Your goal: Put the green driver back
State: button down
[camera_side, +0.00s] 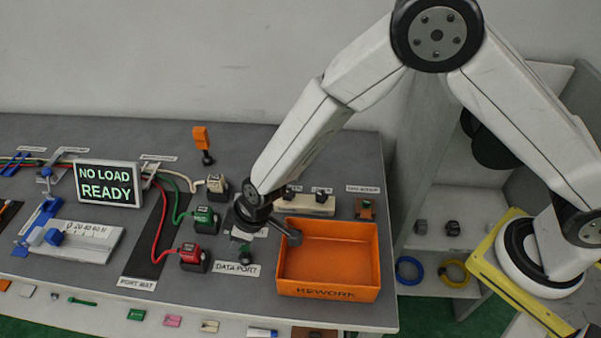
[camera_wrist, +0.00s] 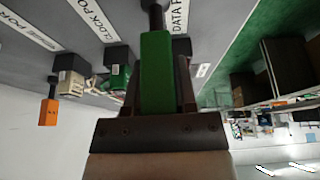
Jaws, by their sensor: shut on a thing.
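My gripper (camera_wrist: 155,90) is shut on a green driver (camera_wrist: 156,70), whose green handle lies between the two dark fingers in the wrist view. A dark neck and tip show beyond the handle, at the top of that view. In the side view my gripper (camera_side: 242,228) is low over the table, left of the orange tray. A small bit of green (camera_side: 245,248) shows just below it, above the DATA PORT label (camera_side: 237,269). My gripper hides most of the driver there. I cannot tell whether the tip touches anything.
An orange REWORK tray (camera_side: 329,294) stands close on the right. Red (camera_side: 192,252), green (camera_side: 204,216) and white (camera_side: 216,184) plugs with cables sit in dark blocks on the left. An orange driver (camera_side: 201,138) stands upright at the back. A display (camera_side: 107,184) reads NO LOAD READY.

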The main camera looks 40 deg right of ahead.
jog(key=shift+c, duration=2)
grip_release()
jog(key=shift+r, duration=0.15)
jog(key=v, duration=1.2)
jog(key=s+d+m+h, duration=0.1)
jog(key=s+d+m, duration=0.2)
jog(key=d, duration=0.6)
jog(key=s+d+r+m+h, duration=0.1)
jog(key=s+d+m, duration=0.2)
jog(key=d, duration=0.6)
jog(key=s+d+r+m+h, duration=0.1)
jog(key=s+d+m, duration=0.2)
jog(key=d, duration=0.6)
jog(key=shift+s+d+r+g, duration=0.25)
jog(key=shift+s+g, duration=0.05)
jog(key=shift+s, duration=0.15)
